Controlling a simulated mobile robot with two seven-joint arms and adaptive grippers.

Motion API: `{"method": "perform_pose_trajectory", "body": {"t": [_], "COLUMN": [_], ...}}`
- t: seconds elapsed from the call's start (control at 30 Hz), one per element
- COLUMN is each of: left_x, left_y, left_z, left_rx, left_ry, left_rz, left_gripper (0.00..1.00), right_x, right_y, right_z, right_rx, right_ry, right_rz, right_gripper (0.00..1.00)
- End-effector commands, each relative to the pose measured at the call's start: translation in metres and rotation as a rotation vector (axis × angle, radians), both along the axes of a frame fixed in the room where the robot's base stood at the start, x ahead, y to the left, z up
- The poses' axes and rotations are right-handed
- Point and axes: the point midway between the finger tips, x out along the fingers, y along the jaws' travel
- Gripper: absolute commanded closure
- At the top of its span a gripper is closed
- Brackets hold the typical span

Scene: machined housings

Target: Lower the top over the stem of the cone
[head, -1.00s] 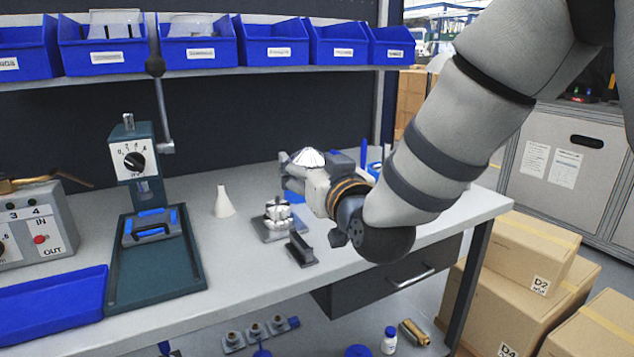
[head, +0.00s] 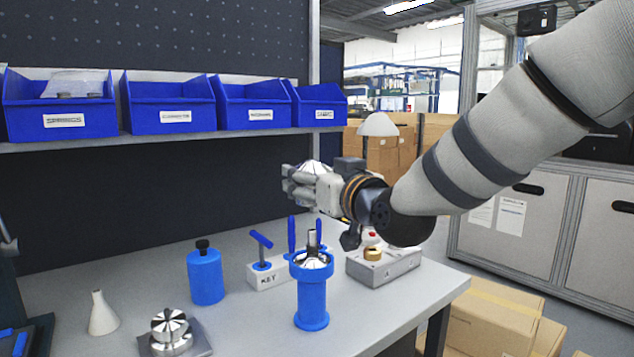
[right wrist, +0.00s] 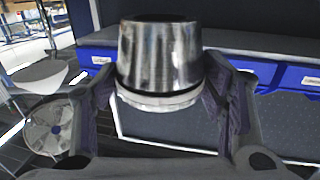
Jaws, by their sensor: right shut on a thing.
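My right gripper (head: 300,186) is shut on the top (head: 316,170), a shiny silver piece. In the right wrist view the top (right wrist: 160,55) is a tapered metal cup with a pale rim, between the two fingers of the gripper (right wrist: 172,100). In the head view the cone (head: 314,262) is silver and sits in the mouth of a blue stand (head: 312,300). Its stem (head: 312,242) points up. The gripper and top are above the stem, with a clear gap. My left gripper is not in view.
Close to the stand are a block marked KEY (head: 268,275) with blue handles, a blue canister (head: 205,276) and a grey box with a red button (head: 388,264). A white cone (head: 102,314) and a round metal part (head: 172,332) stand at left. A white lamp (head: 378,125) hangs behind.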

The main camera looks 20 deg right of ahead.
Motion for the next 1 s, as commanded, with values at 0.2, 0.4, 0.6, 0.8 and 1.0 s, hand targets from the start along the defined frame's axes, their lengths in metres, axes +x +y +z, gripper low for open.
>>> {"method": "perform_pose_trajectory", "body": {"t": [0.2, 0.4, 0.6, 0.8, 1.0], "left_x": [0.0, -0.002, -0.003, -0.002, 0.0], "left_y": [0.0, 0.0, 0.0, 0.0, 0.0], "left_z": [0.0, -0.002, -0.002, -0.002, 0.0], "left_rx": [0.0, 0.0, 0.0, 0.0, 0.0], "left_ry": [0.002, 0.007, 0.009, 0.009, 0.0], "left_rz": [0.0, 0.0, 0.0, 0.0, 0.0], "left_gripper": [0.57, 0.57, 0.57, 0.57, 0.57], "right_x": [0.0, 0.0, 0.0, 0.0, -0.001], "right_y": [0.0, 0.0, 0.0, 0.0, 0.0], "right_z": [-0.008, -0.031, -0.041, -0.041, -0.041], "right_rx": [-0.001, 0.0, -0.001, 0.0, 0.0], "right_ry": [-0.001, 0.002, -0.002, -0.004, -0.005], "right_rz": [-0.001, -0.002, -0.002, -0.002, -0.001], "right_gripper": [0.69, 0.69, 0.69, 0.69, 0.69]}}
